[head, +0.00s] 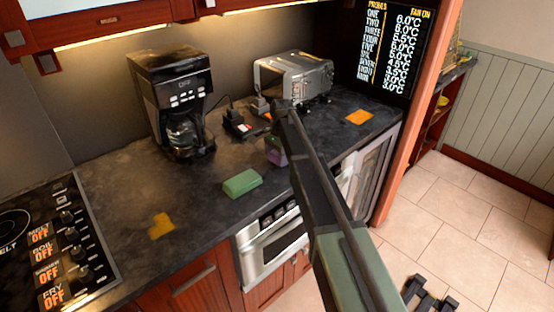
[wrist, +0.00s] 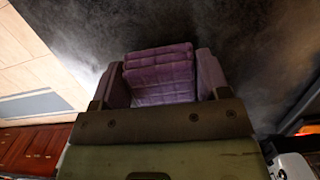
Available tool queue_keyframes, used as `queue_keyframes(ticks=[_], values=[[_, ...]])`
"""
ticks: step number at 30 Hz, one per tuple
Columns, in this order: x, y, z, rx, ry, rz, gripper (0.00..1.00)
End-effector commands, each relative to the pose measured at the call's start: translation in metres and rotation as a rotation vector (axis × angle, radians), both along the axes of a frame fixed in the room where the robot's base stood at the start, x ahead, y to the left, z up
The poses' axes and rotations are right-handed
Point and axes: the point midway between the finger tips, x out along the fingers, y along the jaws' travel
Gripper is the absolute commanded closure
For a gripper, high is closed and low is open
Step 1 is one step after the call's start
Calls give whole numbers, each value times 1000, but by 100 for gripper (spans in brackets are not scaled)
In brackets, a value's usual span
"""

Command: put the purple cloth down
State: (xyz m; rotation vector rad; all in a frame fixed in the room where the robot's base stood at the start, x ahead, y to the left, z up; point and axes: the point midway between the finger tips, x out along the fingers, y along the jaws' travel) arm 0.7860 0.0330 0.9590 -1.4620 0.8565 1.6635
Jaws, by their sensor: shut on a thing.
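The purple cloth (wrist: 160,72) is a folded, quilted block between the two fingers of my gripper (wrist: 162,80) in the wrist view. The fingers are shut on it from both sides. Dark countertop (wrist: 270,40) fills the view beyond it. In the head view a small purple patch of the cloth (head: 277,155) shows just left of my arm, over the counter near its front edge. My arm hides much of the gripper there. I cannot tell whether the cloth touches the counter.
A green sponge (head: 242,182) lies left of the cloth. Orange flat pieces lie at the left (head: 162,225) and right (head: 359,117). A coffee maker (head: 172,100), silver toaster oven (head: 293,77) and small dark object (head: 239,125) stand behind. A cooktop (head: 45,245) is at left.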

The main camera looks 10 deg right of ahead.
Motion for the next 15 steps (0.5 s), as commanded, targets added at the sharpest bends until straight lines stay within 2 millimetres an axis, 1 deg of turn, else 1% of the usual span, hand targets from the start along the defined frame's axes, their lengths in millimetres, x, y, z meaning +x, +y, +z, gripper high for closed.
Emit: queue_keyframes(ticks=[11,14,15], values=[[0,0,-12,0,0,0,77],[0,0,-12,0,0,0,77],[0,0,-12,0,0,0,30]])
